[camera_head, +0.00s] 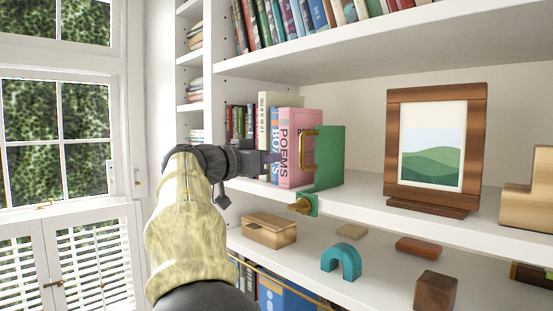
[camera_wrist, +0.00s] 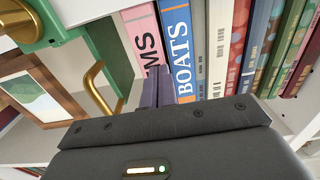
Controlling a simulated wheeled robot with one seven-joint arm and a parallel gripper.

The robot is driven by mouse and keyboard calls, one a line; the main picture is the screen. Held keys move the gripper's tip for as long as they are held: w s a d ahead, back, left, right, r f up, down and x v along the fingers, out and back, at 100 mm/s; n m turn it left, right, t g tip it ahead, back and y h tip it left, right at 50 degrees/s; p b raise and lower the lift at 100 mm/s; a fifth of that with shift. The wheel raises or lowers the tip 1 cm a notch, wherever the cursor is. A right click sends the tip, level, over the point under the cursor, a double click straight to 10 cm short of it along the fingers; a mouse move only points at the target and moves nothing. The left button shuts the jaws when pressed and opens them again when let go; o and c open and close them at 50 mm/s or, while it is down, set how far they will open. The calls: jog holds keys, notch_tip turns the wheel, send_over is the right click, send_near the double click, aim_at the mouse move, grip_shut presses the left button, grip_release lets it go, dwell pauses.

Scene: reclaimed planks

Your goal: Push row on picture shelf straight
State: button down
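The row of books stands upright on the middle shelf (camera_head: 375,215). At its right end are the pink POEMS book (camera_head: 297,147) and the blue BOATS book (camera_head: 274,140); a cream book (camera_head: 265,110) and thinner ones stand further left. A green bookend (camera_head: 330,160) with a brass handle (camera_head: 308,148) stands by the pink book. My gripper (camera_head: 270,157) is in front of the spines. In the wrist view its two fingers (camera_wrist: 157,88) lie side by side, shut, in front of the pink and blue spines. I cannot tell whether they touch the books.
A wooden picture frame (camera_head: 436,140) stands right of the bookend, with a stepped wooden block (camera_head: 530,195) beyond. The lower shelf holds a wooden box (camera_head: 269,230), a teal arch (camera_head: 341,262) and blocks. A brass knob (camera_head: 302,205) sits at the shelf edge below the bookend.

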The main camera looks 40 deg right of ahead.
jog(key=shift+s+d, duration=0.2)
jog(key=shift+d, duration=0.6)
jog(key=a+b, duration=0.3)
jog(key=a, duration=0.1)
jog(key=shift+s, duration=0.1)
jog(key=shift+d, duration=0.1)
dwell(0.5)
